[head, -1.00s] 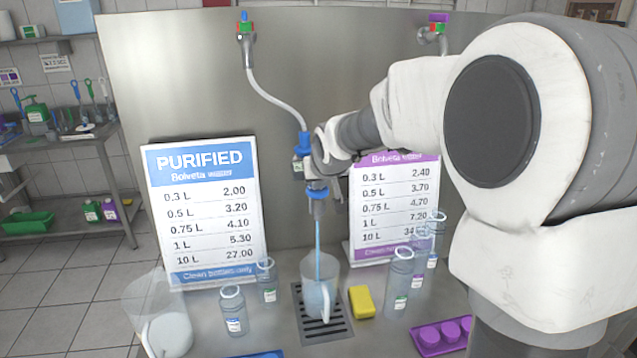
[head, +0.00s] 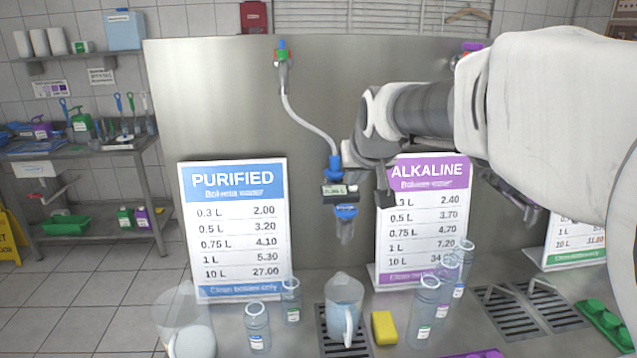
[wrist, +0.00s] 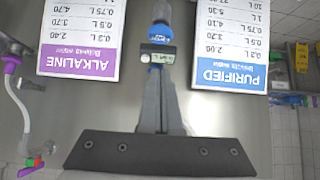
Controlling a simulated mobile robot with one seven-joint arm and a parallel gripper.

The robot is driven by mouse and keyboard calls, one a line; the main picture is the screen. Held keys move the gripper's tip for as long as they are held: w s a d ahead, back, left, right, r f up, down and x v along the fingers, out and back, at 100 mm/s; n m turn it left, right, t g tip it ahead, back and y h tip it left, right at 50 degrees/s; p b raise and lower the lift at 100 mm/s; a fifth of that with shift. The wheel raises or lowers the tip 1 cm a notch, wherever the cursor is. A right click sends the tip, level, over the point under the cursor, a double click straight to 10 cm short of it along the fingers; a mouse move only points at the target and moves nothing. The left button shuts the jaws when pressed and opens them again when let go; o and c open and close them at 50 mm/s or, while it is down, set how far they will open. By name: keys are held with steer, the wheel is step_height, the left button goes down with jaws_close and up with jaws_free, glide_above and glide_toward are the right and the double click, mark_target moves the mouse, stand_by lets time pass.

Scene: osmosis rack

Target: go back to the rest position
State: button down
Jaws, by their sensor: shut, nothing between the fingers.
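My gripper (head: 387,198) is shut and empty, raised in front of the steel back panel, just right of the blue dispensing nozzle (head: 346,211). In the wrist view my gripper's fingers (wrist: 157,78) are together, pointing toward the nozzle's display body (wrist: 156,54); they look apart from it, though the gap is hard to judge. The nozzle hangs from a pale hose (head: 300,112), and no stream shows below it. Under it a clear jug (head: 344,312) with water in it stands on a drain grate (head: 325,335).
Price boards stand behind, PURIFIED (head: 235,225) left and ALKALINE (head: 425,215) right. Several clear bottles (head: 257,330), a yellow sponge (head: 384,328) and a larger clear jug (head: 183,325) crowd the counter. A green tray (head: 604,322) lies at the right.

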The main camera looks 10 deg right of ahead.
steer(key=shift+s+r, duration=0.1)
steer(key=shift+r, duration=0.05)
steer(key=s+f+g, duration=0.1)
steer(key=s+f, duration=0.3)
steer(key=s, duration=1)
steer(key=s+f+g, duration=0.2)
steer(key=s+f, duration=0.3)
steer(key=s, duration=0.9)
steer(key=shift+d, duration=0.3)
